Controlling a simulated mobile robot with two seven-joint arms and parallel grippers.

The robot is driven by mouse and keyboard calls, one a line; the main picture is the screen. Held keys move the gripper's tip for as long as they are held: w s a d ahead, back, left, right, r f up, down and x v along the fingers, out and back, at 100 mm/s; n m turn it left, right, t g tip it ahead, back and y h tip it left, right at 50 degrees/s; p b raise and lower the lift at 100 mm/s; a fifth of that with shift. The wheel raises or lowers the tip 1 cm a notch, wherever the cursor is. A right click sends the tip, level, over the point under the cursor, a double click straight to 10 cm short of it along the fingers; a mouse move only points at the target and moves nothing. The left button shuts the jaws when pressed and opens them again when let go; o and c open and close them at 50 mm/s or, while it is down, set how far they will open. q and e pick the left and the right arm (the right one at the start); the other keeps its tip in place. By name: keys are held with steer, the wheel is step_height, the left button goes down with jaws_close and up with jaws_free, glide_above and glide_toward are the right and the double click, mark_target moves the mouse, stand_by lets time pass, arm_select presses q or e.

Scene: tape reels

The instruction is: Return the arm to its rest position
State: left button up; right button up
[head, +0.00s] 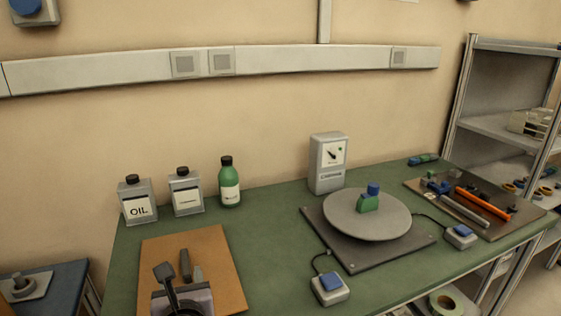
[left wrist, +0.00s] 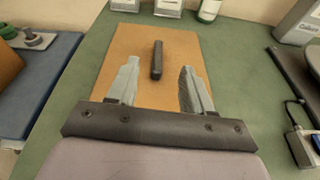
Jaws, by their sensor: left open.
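My left gripper (head: 184,276) comes in at the bottom left of the head view, over the orange-brown board (head: 225,255). In the left wrist view its two grey fingers (left wrist: 160,68) are spread apart with nothing held between them. A short dark bar (left wrist: 157,58) lies on the board ahead of and between the fingers; it also shows in the head view (head: 185,261). Part of the board is hidden by the gripper. My right gripper is not in view.
An oil can (head: 138,202), a second can (head: 186,194) and a green bottle (head: 229,185) stand along the back edge. A round turntable (head: 345,215) carries a green and blue piece (head: 369,200). A tool board (head: 520,213) lies right. A tape roll (head: 445,303) sits below the tabletop.

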arm_select(q)
steer(key=s+d+r+m+t+h, duration=0.2)
steer(key=r+m+t+h, duration=0.15)
steer(key=r+m, duration=0.3)
steer(key=s+d+r+m+t+h, duration=0.1)
steer(key=d+r+m+t+h, duration=0.1)
steer(key=r+m+t, duration=0.4)
steer(key=s+d+f+m+g+h, duration=0.25)
steer(key=d+m+h, duration=0.2)
steer(key=m, duration=0.45)
steer(key=s+d+f+m+g+h, duration=0.25)
steer(key=m+h, duration=0.35)
steer(key=m, duration=0.3)
steer(key=s+f+m+g+y, duration=0.2)
steer(key=s+f+m+g, duration=0.6)
steer(key=f, duration=0.3)
steer(key=s+a+f+m+g+y, duration=0.4)
steer(key=s+a+f+g+y, duration=0.2)
steer(key=s+a+f+y, duration=0.45)
steer(key=w+d+f+t+h, duration=0.1)
steer(key=w+f+t+h, duration=0.4)
steer(key=w+f+t, duration=0.1)
steer(key=shift+w+d+f, duration=0.2)
steer(key=shift+w+f, duration=0.35)
steer(key=shift+f, duration=0.3)
steer(key=shift+t, duration=0.35)
